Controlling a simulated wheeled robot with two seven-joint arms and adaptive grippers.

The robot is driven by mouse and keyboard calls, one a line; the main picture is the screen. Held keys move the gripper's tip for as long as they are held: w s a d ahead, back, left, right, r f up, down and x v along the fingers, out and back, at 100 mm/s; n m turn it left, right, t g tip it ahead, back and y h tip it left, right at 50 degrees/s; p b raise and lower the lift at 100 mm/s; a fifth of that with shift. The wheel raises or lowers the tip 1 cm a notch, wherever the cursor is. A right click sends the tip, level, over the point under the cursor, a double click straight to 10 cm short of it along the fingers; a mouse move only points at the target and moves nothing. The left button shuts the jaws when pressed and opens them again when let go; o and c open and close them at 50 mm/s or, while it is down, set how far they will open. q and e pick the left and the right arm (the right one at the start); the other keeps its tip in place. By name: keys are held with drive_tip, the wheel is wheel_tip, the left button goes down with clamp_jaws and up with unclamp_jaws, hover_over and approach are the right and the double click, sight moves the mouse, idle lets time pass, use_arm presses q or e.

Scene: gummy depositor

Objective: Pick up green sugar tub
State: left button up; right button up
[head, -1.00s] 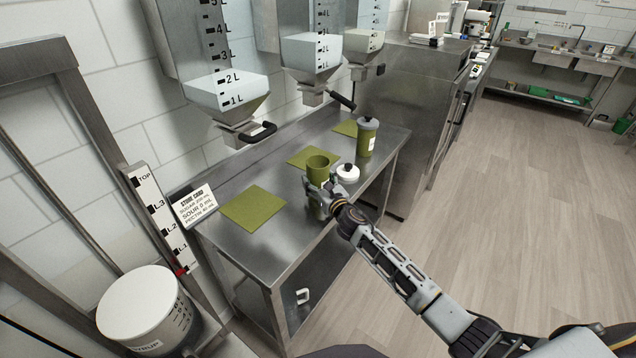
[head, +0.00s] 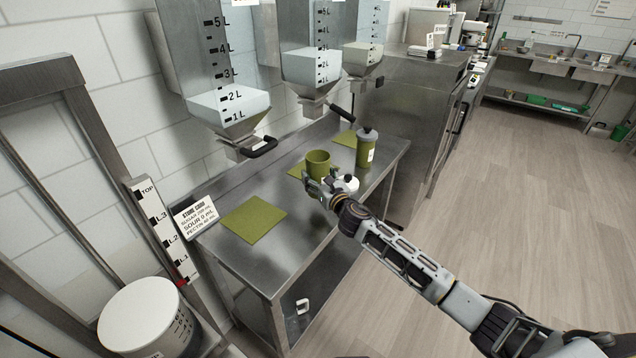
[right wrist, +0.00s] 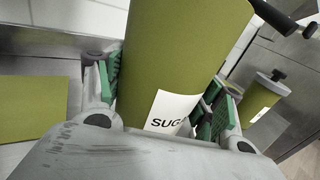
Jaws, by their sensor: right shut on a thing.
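The green sugar tub (head: 318,163) is an open-topped cylinder, upright above the steel table. In the right wrist view the tub (right wrist: 180,55) fills the middle, with a white label reading "SUG". My right gripper (head: 322,185) is shut on the tub, its green pads on either side of it in the wrist view (right wrist: 160,95). The tub's lower part is hidden by the gripper in the head view. My left gripper is in neither current view.
A white lid with a dark knob (head: 349,184) lies beside the gripper. A lidded green tub (head: 366,150) stands farther back. Green mats (head: 253,218) lie on the steel table (head: 285,245). Hoppers with outlets (head: 232,115) hang above its back edge.

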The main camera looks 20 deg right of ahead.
sight(318, 167)
drive_tip(key=shift+r, duration=1.65)
drive_tip(key=o, duration=0.7)
drive_tip(key=c, duration=0.9)
drive_tip(key=shift+s, duration=0.1)
